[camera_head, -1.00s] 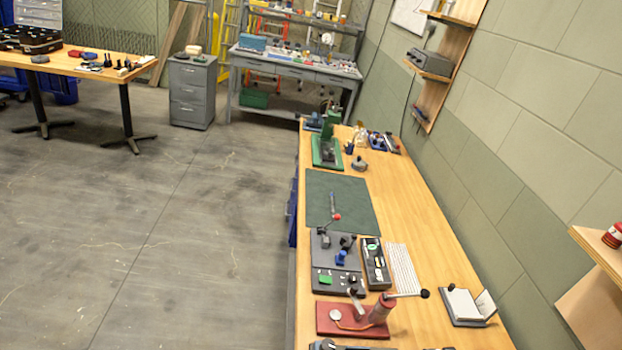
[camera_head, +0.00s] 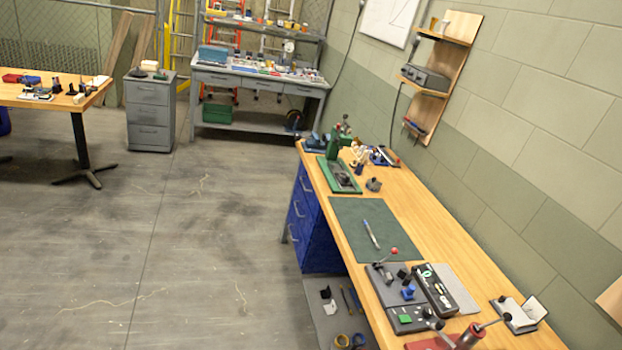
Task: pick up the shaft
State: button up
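A thin silver and blue rod, which looks like the shaft (camera_head: 371,234), lies on the dark green mat (camera_head: 350,215) on the long wooden workbench. It is small in the picture, so its details are hard to make out. It lies lengthwise near the middle of the mat, with nothing on top of it. My gripper is not in view.
Behind the mat stands a green press (camera_head: 340,172). In front are a grey device with a red-knobbed lever (camera_head: 384,284), a black box (camera_head: 433,289) and a red-based tool (camera_head: 465,340). Blue drawers (camera_head: 312,225) sit under the bench. The concrete floor (camera_head: 200,250) at left is open.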

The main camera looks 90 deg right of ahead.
aim_at(375, 243)
jog(key=z, duration=0.05)
jog(key=i, duration=1.8)
jog(key=z, duration=3.7)
jog(key=i, duration=1.2)
